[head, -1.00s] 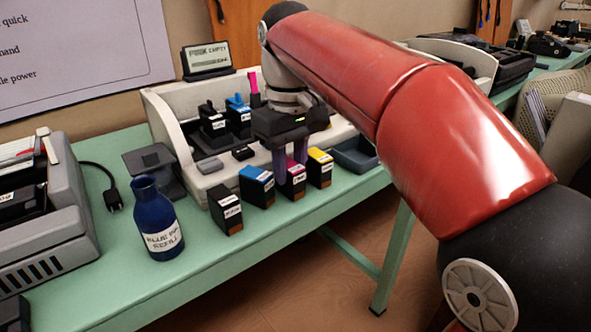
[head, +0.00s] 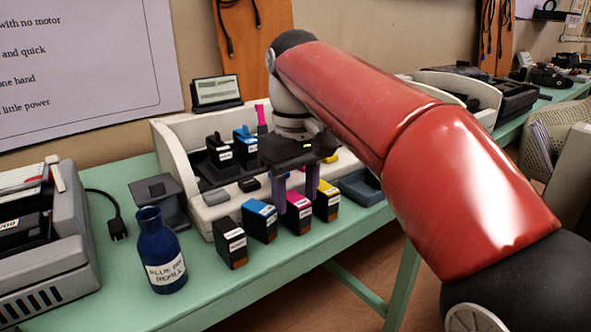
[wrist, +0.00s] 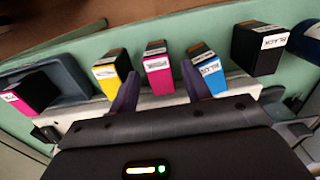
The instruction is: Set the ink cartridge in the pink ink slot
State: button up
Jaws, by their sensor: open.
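The pink ink cartridge (head: 291,216) stands upright on the green table in a row, between the blue (head: 258,222) and yellow ones. It also shows in the wrist view (wrist: 158,75), label up. My gripper (head: 297,194) is open above it, with the fingers (wrist: 160,85) apart on either side of the pink cartridge in the wrist view. I cannot tell whether they touch it. Behind is the white printer body (head: 172,155) with its slots. Black and blue tabbed units stand there, and a pink tab (head: 262,115) shows farther back. My gripper and arm hide much of the slot area.
The black cartridge (head: 229,243) and yellow cartridge (head: 327,203) stand in the same row. A blue ink bottle (head: 160,250) stands at front left. A grey-blue tray (head: 362,188) is at right; another pink cartridge (wrist: 28,96) is near it in the wrist view.

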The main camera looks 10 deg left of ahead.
aim_at(295, 198)
notch_tip(295, 198, up, 6)
jog(key=shift+w+a+r, duration=0.1)
jog(key=shift+r, duration=0.15)
